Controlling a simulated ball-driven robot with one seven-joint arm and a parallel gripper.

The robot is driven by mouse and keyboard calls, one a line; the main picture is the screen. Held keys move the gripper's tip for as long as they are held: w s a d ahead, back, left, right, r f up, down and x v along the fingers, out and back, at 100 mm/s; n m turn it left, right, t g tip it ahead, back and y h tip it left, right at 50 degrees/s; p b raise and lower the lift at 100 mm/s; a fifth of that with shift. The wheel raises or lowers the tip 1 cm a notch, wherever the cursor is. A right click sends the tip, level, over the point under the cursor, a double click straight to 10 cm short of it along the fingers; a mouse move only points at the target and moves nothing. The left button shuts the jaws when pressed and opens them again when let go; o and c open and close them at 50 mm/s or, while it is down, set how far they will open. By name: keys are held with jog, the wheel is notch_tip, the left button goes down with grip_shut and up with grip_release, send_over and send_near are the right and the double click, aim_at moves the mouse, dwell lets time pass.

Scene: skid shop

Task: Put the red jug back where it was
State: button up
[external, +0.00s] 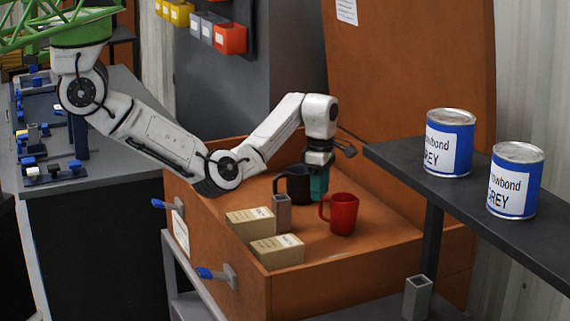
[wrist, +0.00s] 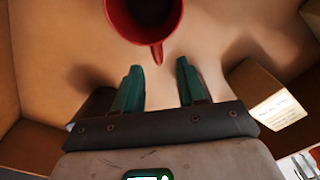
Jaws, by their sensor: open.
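The red jug (external: 344,214) stands upright on the floor of the open brown wooden crate. Its handle points left in the external view. In the wrist view the red jug (wrist: 146,36) is at the top, and its handle points down toward the space between my fingertips. My gripper (external: 318,186) is low in the crate, beside the red jug and by a black jug (external: 296,186), which it partly overlaps. In the wrist view my gripper (wrist: 158,70) has its two teal fingers apart, with nothing between them. A gap shows between fingertips and handle.
Two cream boxes (external: 250,224) (external: 277,251) and a grey square tube (external: 282,213) stand left of the red jug in the crate (external: 335,268). A dark shelf (external: 465,212) with two blue cans (external: 449,143) (external: 515,180) lies to the right. The crate floor right of the jug is clear.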

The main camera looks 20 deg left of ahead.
notch_tip(320, 180, up, 6)
jog(key=shift+r+p, duration=0.1)
jog(key=shift+p, duration=0.4)
